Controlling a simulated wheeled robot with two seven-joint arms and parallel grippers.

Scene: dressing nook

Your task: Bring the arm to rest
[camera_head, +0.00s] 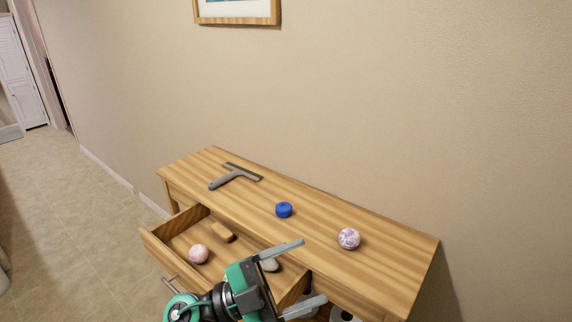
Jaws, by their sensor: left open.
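My left gripper (296,275) shows at the bottom middle of the head view, with its two grey fingers spread apart and nothing between them. It is in front of the wooden table (320,240) and covers part of the open drawer's right side. The left arm's teal and black wrist comes up from the bottom edge. My right gripper is out of the picture.
The open drawer (158,250) holds a pink ball (198,253), a small wooden block (222,232) and a grey rounded thing (271,265). On the tabletop are a squeegee (236,175), a blue puck (284,210) and a purple-white ball (349,238). Floor is clear at left.

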